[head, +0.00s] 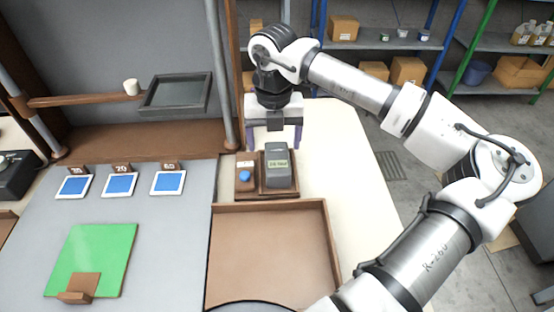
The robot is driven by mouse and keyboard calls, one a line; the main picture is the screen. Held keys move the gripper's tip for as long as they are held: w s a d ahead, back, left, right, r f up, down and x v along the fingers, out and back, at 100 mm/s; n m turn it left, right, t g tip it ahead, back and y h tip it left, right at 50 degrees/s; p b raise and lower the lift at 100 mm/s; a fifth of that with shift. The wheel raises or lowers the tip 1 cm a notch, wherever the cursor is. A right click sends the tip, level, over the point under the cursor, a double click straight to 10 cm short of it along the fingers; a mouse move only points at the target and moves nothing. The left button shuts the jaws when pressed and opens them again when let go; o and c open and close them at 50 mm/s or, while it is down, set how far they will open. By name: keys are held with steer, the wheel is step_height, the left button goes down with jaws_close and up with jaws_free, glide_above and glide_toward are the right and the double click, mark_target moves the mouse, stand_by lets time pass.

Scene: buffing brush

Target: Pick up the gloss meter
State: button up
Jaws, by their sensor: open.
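The gloss meter (278,170) looks like a small dark grey box with a greenish display on its upper face. It stands upright in a brown wooden holder (281,194) right of the picture's middle. My gripper (274,143) is open, with its two purple fingers pointing down. The fingers appear just behind and above the meter, one towards each side. I cannot tell from this one view whether they touch it. Nothing shows between the fingers apart from the meter's top below them.
A blue knob (244,176) sits in the holder's left part. An empty wooden tray (268,205) lies in front. Blue sample cards (120,185) and a green panel (92,258) lie left on the grey mat. A metal post (221,80) stands close left of my gripper.

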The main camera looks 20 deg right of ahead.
mark_target(277, 157)
steer(key=shift+f, duration=0.85)
steer(key=shift+w+d+f+p, duration=0.15)
steer(key=shift+f+p, duration=0.25)
steer(key=shift+f, duration=0.5)
steer(key=shift+w+d+f+p, duration=0.15)
steer(key=shift+f+p, duration=0.3)
steer(key=shift+f, duration=0.5)
steer(key=shift+w+d+f+p, duration=0.15)
steer(key=shift+f+p, duration=0.25)
steer(key=shift+f, duration=0.5)
steer(key=shift+s, duration=0.1)
steer(key=shift+c, duration=0.2)
steer(key=c, duration=1)
